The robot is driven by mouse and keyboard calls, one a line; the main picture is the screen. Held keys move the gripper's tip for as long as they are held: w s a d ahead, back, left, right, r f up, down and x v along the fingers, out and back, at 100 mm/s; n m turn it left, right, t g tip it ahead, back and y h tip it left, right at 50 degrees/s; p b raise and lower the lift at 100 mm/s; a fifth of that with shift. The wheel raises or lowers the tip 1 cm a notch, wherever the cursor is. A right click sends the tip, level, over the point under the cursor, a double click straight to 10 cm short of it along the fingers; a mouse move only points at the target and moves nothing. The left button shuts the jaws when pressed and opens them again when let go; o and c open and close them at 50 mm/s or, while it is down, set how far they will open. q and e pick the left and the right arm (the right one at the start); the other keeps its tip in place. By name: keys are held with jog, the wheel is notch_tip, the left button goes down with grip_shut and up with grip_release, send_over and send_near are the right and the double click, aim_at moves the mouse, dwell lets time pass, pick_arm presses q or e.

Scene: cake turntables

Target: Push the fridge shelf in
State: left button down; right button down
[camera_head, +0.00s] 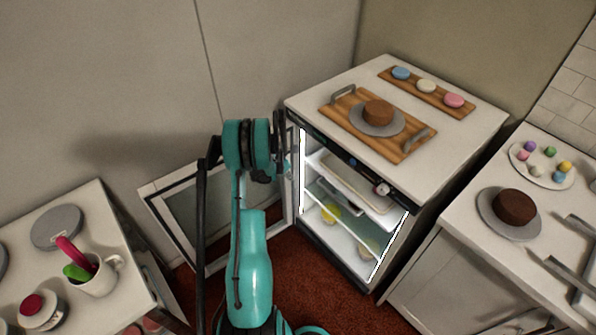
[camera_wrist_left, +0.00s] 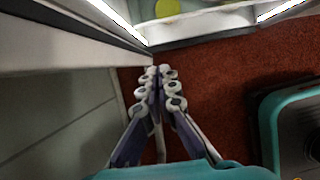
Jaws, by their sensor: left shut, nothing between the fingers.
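The small fridge (camera_head: 393,239) stands open and lit inside. A white upper shelf (camera_head: 352,184) and a glass shelf (camera_head: 372,232) show within it; I cannot tell exactly how far either sticks out. A yellow item (camera_head: 330,213) is low in the fridge. My left gripper (camera_head: 286,165) is at the fridge's open left side, partly hidden by my arm in the head view. In the left wrist view its fingers (camera_wrist_left: 159,75) are shut and empty, above the red floor near the fridge's lower front edge. My right gripper is not in view.
A wooden board (camera_head: 340,112) with a cake stand is on the fridge top. Counters flank the scene, with a mug (camera_head: 98,280) at left and a chocolate cake (camera_head: 515,206) at right. Red floor (camera_head: 318,275) is clear before the fridge.

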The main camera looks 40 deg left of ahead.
pick_arm(q)
jog(key=s+d+r+t+p, duration=0.1)
jog(key=d+r+t+p, duration=0.3)
jog(key=r+p, duration=0.1)
jog(key=b, duration=0.5)
send_near(320, 174)
jog(key=shift+t, duration=0.3)
jog(key=x, duration=0.6)
jog(key=shift+s+a+f, duration=0.15)
jog(key=shift+s+f, duration=0.1)
jog(key=shift+f, duration=0.05)
jog(key=shift+w, duration=0.1)
